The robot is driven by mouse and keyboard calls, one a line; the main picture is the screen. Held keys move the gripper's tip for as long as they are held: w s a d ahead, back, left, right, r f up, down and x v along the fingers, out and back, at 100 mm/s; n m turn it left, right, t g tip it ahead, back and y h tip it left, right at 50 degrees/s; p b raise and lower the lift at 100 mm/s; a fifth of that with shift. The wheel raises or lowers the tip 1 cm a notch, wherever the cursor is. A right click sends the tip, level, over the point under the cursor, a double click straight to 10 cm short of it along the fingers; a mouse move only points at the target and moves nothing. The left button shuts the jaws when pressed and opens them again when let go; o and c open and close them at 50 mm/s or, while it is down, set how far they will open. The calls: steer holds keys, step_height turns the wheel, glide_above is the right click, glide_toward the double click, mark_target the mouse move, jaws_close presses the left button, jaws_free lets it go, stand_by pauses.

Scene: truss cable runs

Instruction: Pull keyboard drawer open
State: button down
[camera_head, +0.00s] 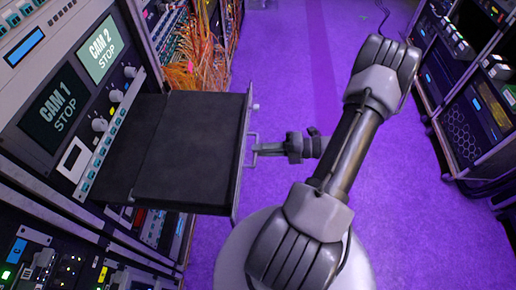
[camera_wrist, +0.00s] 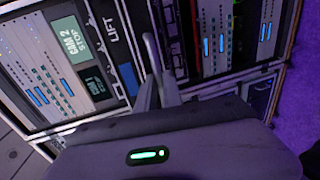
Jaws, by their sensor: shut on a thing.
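The keyboard drawer (camera_head: 190,150) is a flat black tray standing well out from the left rack, with a thin grey front panel (camera_head: 243,155) on its right edge. A small metal handle (camera_head: 248,150) sticks out from the middle of that panel. My gripper (camera_head: 257,149) reaches the handle from the right and is shut on it. In the wrist view my gripper's fingers (camera_wrist: 157,75) point up toward the rack, close together. The exact grip on the handle is too small and dark to tell there.
The left rack holds CAM 1 (camera_head: 60,110) and CAM 2 (camera_head: 101,48) panels with knobs. Orange cables (camera_head: 195,65) hang behind the drawer. Another rack (camera_head: 470,90) stands at the right. The purple floor (camera_head: 290,65) between the racks is clear.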

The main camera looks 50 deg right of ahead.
steer(key=c, duration=1.5)
jaws_free()
steer(key=shift+d, duration=0.15)
steer(key=p+v, duration=0.1)
steer(key=v, duration=1.6)
steer(key=shift+p, duration=0.4)
steer(key=shift+s+d, duration=0.1)
